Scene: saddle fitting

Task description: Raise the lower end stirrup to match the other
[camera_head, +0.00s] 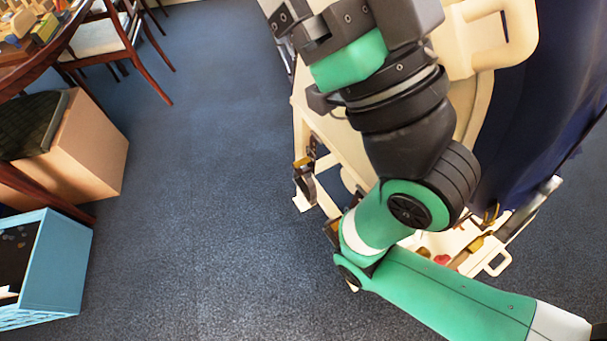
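My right arm reaches in from the lower right, and its dark hand end (290,18) is at the top edge, above the cream stand. Its fingertips cannot be made out, so I cannot tell whether it is open or shut. A small dark loop (306,182), possibly a stirrup, is at the left side of the cream stand (322,140), below the hand and apart from it. A second stirrup cannot be made out; my arm hides much of the stand. Dark blue material (545,115) hangs at the right. My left gripper is out of view.
A cream tray (492,262) with small coloured items lies low on the stand, partly behind my arm. A cardboard box (95,150), a light blue crate (62,265) and a wooden chair (125,45) are at the left. The blue carpet between is clear.

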